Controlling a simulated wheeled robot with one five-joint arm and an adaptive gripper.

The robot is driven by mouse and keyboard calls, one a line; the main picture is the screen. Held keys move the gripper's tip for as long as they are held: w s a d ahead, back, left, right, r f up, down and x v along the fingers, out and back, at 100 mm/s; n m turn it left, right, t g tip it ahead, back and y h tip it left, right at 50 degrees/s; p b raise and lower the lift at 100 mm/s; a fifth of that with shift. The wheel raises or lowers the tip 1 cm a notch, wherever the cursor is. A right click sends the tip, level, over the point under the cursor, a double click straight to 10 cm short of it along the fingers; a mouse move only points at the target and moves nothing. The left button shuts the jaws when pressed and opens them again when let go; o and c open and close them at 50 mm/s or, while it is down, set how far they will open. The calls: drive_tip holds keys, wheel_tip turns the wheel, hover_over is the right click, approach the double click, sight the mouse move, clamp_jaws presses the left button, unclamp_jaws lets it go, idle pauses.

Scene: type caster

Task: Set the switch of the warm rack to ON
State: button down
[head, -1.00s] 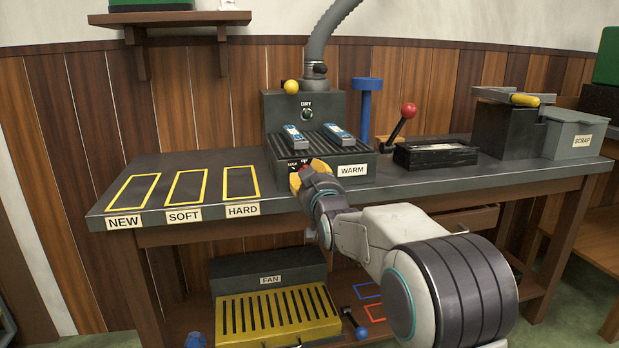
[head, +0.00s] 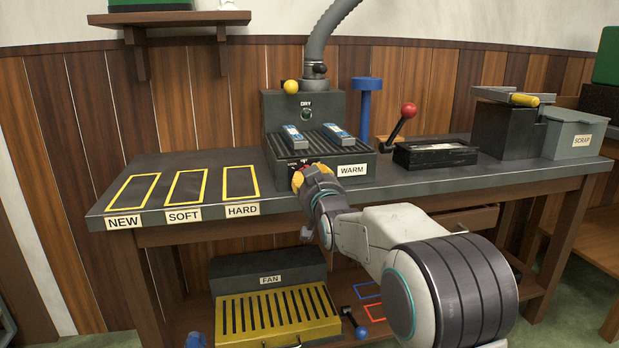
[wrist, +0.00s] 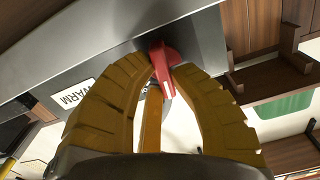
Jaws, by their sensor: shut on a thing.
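The warm rack (head: 358,160) is a dark ribbed rack on the bench, with a WARM label on its front. Its switch shows in the wrist view as a red lever (wrist: 164,66) on the grey front panel. My gripper (head: 303,176) is at the left part of the rack's front. In the wrist view my gripper's yellow fingers (wrist: 166,80) are closed around the red lever, with their tips on it. The fingers hide part of the lever and the panel markings, so I cannot read the switch's setting. Two blue-and-white blocks (head: 293,136) (head: 338,133) lie on the rack.
A DRY unit (head: 330,108) with a hose stands behind the rack. A red-knobbed lever (head: 407,112) and a black tray (head: 435,155) are to its right. NEW, SOFT and HARD outlines (head: 240,182) on the left are empty. A yellow-fronted FAN box (head: 275,315) sits below.

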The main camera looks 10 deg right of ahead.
drive_tip(key=m, duration=0.5)
drive_tip(key=shift+f+m, duration=0.2)
drive_tip(key=shift+m, duration=2)
drive_tip(key=c, duration=1.3)
unclamp_jaws()
drive_tip(key=shift+a, duration=0.1)
drive_tip(key=shift+o, duration=1)
drive_tip(key=shift+f, duration=0.1)
drive_tip(key=shift+s+f, duration=0.1)
drive_tip(key=s, duration=0.7)
drive_tip(key=shift+s+r, duration=0.3)
drive_tip(key=shift+s, duration=0.1)
